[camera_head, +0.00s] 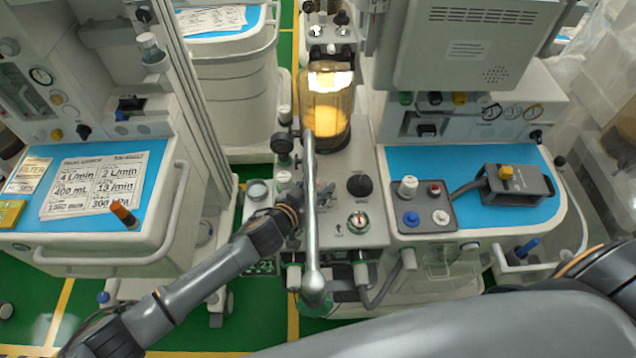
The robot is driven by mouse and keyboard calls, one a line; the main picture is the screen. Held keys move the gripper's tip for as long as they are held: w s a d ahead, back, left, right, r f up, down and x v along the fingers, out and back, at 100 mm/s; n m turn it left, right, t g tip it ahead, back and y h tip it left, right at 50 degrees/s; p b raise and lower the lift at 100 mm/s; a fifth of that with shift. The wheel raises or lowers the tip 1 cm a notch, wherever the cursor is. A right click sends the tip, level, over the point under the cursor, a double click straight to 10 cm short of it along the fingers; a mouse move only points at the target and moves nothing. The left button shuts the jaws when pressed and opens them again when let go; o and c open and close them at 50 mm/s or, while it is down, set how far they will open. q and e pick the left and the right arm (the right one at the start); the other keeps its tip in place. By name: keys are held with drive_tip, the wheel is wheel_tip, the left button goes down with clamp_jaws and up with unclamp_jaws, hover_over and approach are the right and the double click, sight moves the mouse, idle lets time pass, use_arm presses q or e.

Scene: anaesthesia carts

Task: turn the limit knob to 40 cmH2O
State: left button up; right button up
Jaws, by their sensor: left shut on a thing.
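My left gripper (292,197) reaches in from the left to the grey panel (335,180) of the middle cart, just left of an upright silver pole. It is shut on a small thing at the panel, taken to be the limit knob. The fingers and the pole hide that knob, so its pointer and scale cannot be read. A black knob (359,185) and a round dial gauge (359,222) sit on the same panel to the right of the pole, apart from the gripper. My right gripper is out of view.
The silver pole (310,210) stands close beside the gripper. An amber canister (328,100) rises behind the panel. A left cart (100,235) with a printed card (95,185) and a right cart with a blue top (440,160) flank the panel. Green floor shows at lower left.

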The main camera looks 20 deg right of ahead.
use_arm(q)
drive_tip(key=shift+w+a+r+m+g+h+p, duration=0.15)
drive_tip(key=shift+m+g+h, duration=0.1)
drive_tip(key=shift+m+g, duration=0.15)
drive_tip(key=shift+w+d+r+m+g+h+p, duration=0.15)
drive_tip(key=shift+m+g+h, duration=0.1)
drive_tip(key=shift+m+g, duration=0.15)
drive_tip(key=shift+a+f+m+g, duration=0.1)
drive_tip(key=shift+f+m+g, duration=0.1)
drive_tip(key=shift+m+g, duration=0.3)
drive_tip(key=shift+f+m+g+h+b, duration=0.2)
drive_tip(key=shift+m+g+h+b, duration=0.45)
drive_tip(key=shift+m+g, duration=0.25)
drive_tip(key=m+g+b, duration=0.3)
drive_tip(key=g+b, duration=0.1)
drive_tip(key=b, duration=0.2)
drive_tip(key=m+g+b, duration=0.4)
drive_tip(key=b, duration=0.3)
drive_tip(key=shift+s+f, duration=0.1)
drive_tip(key=shift+f, duration=0.05)
drive_tip(key=shift+r+m+g+b, duration=0.25)
drive_tip(key=shift+m+g+b, duration=0.15)
drive_tip(key=shift+g+b, duration=0.3)
drive_tip(key=o, duration=1.2)
drive_tip(key=shift+c, duration=0.2)
